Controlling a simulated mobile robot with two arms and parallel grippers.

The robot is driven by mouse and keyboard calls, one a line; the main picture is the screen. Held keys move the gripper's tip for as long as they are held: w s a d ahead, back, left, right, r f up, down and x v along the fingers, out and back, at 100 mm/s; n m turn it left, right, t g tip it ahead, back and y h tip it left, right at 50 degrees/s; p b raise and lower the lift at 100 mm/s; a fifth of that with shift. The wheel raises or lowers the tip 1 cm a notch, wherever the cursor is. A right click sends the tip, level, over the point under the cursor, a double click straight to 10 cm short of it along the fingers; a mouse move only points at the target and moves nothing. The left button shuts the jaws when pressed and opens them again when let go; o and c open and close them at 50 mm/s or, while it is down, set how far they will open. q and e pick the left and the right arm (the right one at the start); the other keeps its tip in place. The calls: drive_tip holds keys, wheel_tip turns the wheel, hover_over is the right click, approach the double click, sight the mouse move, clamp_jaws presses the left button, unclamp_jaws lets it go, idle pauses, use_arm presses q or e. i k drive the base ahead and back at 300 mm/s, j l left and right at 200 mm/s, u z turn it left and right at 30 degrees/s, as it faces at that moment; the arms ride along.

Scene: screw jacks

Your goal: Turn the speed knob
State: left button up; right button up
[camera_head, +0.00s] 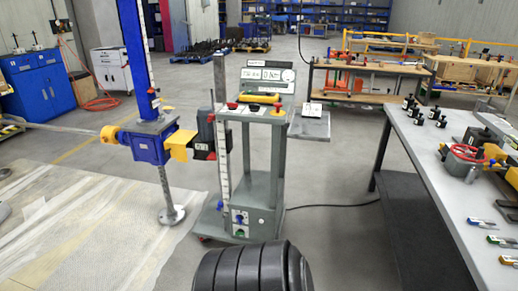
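A grey control stand (262,190) is in the middle of the head view. A lower box on the stand has a small blue knob-like part (240,219). I cannot read which of these is the speed knob. Neither of my grippers is in view.
A blue screw jack column (137,62) with a blue gearbox (150,143) stands left of the stand. A grey workbench (450,190) with tools is at right. A black cable (335,206) crosses the floor. Floor between stand and bench is mostly clear.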

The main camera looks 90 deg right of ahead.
sight(254, 108)
drive_tip(key=z, duration=2.7)
drive_tip(key=i+l, duration=0.1)
drive_tip(key=i, duration=0.15)
